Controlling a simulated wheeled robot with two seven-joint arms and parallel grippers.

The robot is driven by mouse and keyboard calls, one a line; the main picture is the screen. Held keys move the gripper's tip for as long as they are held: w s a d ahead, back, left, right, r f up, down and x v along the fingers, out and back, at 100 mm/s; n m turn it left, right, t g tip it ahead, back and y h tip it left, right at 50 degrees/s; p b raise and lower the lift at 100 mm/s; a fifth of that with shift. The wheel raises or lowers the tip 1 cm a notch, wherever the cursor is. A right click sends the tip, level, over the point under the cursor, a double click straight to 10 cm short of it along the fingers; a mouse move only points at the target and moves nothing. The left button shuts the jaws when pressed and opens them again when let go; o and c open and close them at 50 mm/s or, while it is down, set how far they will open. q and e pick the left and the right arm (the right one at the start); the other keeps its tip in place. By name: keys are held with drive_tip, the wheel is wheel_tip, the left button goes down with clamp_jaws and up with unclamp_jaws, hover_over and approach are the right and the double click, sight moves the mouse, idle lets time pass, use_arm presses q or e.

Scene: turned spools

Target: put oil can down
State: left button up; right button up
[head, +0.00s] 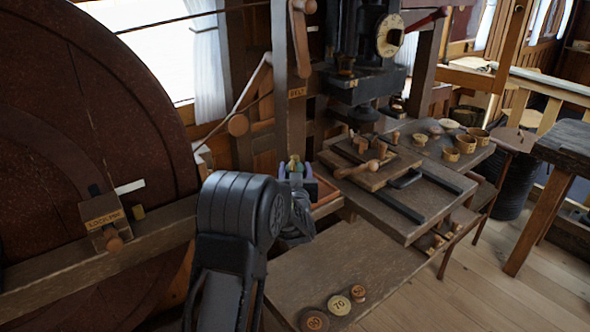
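My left arm rises from the bottom of the head view, and its large dark joint hides much of what lies behind it. My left gripper (296,180) is small and partly hidden beyond that joint, over the wooden tray (326,207). A small yellow-green object (294,164) shows between or just behind its pale purple fingertips. It may be the oil can, but its body is hidden, and I cannot tell whether the fingers grip it. No other oil can is clearly seen. My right gripper is not in view.
A large rust-brown wheel (75,140) fills the left behind a wooden beam (100,262). A dark press (362,75) stands over a bench (420,200) with wooden parts and small round boxes. Round numbered discs (340,305) lie on the lower board (345,262), otherwise mostly clear.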

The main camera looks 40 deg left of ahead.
use_arm(q)
drive_tip(key=shift+r, duration=0.1)
drive_tip(key=o, duration=1.4)
drive_tip(key=shift+c, duration=0.2)
drive_tip(key=shift+s, duration=0.1)
drive_tip(key=b+v, duration=0.1)
drive_tip(key=v, duration=1)
drive_tip(key=shift+d+b, duration=0.15)
drive_tip(key=shift+b, duration=0.2)
drive_tip(key=shift+s+d, duration=0.2)
drive_tip(key=shift+s, duration=0.15)
drive_tip(key=shift+o, duration=0.5)
